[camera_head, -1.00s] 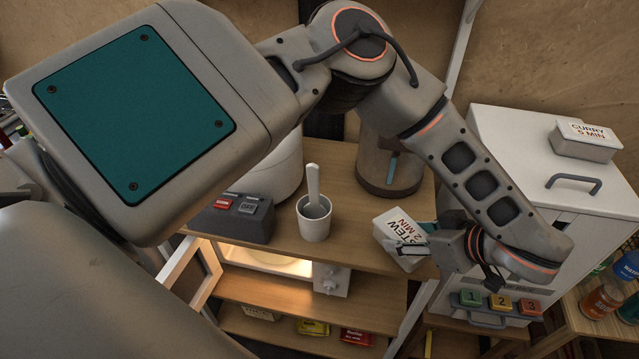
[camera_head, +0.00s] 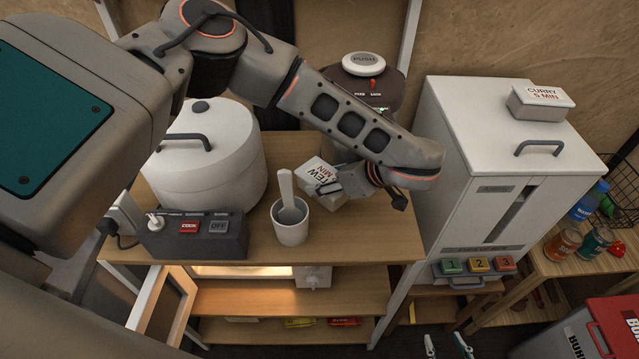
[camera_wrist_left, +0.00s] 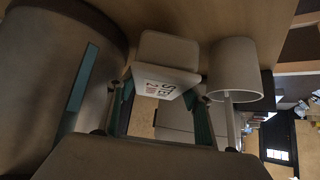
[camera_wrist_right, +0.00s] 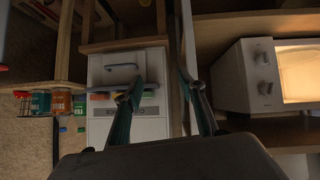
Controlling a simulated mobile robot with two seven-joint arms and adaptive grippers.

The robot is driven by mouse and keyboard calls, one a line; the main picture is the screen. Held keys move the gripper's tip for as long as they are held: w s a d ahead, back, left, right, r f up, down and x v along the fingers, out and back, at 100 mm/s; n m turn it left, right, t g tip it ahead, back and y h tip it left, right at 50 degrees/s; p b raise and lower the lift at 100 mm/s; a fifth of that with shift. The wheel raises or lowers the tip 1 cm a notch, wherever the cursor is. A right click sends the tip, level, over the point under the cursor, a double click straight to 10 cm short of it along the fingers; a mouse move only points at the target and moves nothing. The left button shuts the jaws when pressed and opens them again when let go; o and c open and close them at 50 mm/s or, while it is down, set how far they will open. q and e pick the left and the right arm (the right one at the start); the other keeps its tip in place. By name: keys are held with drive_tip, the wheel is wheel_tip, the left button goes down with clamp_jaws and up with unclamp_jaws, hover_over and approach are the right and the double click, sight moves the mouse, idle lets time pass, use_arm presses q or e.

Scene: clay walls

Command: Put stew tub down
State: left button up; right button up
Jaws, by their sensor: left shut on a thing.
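The stew tub (camera_head: 320,174) is a small white box with a printed lid, held over the wooden counter (camera_head: 355,235) just behind and right of the white cup (camera_head: 290,226). My left gripper (camera_head: 328,188) is shut on it. In the left wrist view the tub (camera_wrist_left: 165,82) sits between the fingers (camera_wrist_left: 160,108), close to the wood and beside the cup (camera_wrist_left: 235,70). I cannot tell whether its base touches the counter. My right gripper (camera_head: 447,346) is low at the bottom edge; in the right wrist view its fingers (camera_wrist_right: 162,92) are apart and empty.
A white rice cooker (camera_head: 205,155) and a dark switch box (camera_head: 195,235) stand left on the counter. A dark push-top dispenser (camera_head: 362,75) is behind the tub. A white cabinet (camera_head: 490,150) with the curry tub (camera_head: 540,102) is right. The counter's front right is clear.

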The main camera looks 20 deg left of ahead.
use_arm(q)
drive_tip(key=shift+f, duration=0.15)
wheel_tip(320, 180, down, 2)
drive_tip(key=shift+s+f+b, duration=0.15)
drive_tip(key=shift+b, duration=0.7)
drive_tip(key=shift+d+f, duration=0.1)
drive_tip(key=shift+f, duration=0.45)
drive_tip(key=shift+r, duration=0.1)
drive_tip(key=o, duration=1.1)
drive_tip(key=shift+b, duration=0.3)
drive_tip(key=shift+c, duration=0.2)
drive_tip(key=o, duration=0.4)
use_arm(e)
drive_tip(key=shift+w+a+y, duration=0.3)
drive_tip(key=shift+w+a, duration=0.2)
drive_tip(key=shift+w, duration=0.25)
